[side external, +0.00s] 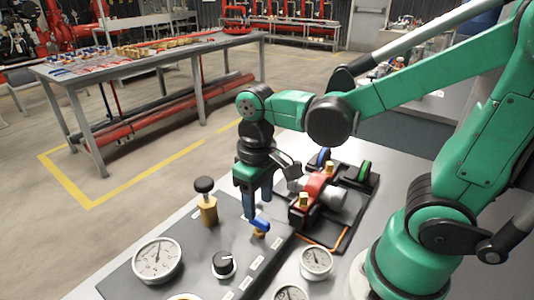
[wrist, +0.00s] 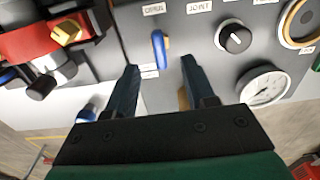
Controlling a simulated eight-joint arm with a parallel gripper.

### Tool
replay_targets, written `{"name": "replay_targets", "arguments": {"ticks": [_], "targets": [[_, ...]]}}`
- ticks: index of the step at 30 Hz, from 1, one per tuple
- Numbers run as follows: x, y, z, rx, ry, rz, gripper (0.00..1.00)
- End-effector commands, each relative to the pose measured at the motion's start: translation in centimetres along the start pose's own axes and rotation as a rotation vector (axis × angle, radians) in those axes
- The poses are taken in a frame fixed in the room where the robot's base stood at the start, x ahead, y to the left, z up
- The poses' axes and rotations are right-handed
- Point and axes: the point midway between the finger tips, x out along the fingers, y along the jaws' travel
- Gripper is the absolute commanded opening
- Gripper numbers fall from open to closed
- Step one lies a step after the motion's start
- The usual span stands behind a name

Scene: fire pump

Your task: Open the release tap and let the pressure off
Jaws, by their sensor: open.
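A small tap with a blue lever handle (side external: 261,224) and a brass base stands on the dark grey panel. I take it to be the release tap. The blue handle also shows in the wrist view (wrist: 158,48), edge-on, pointing lengthwise between the fingertips. My gripper (side external: 257,204) points down above the panel, its fingers on either side of the handle's line. In the wrist view, my gripper (wrist: 159,68) is open and empty, with a gap on both sides of the handle. Whether the fingertips are down at handle height is hard to tell.
A brass valve with a black knob (side external: 206,200) stands left of the gripper. A black dial knob (side external: 224,265) and round gauges (side external: 157,260) are on the panel. A red and silver pump (side external: 318,190) sits close on the right.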

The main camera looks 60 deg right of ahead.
Motion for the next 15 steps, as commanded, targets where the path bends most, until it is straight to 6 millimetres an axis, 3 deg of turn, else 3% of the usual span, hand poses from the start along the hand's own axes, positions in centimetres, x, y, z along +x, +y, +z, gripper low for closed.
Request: {"name": "replay_targets", "arguments": {"ticks": [6,15], "targets": [[-1.4,0.0,0.1,0.000,0.000,0.000,0.49],[-1.6,0.0,0.1,0.000,0.000,0.000,0.49]]}}
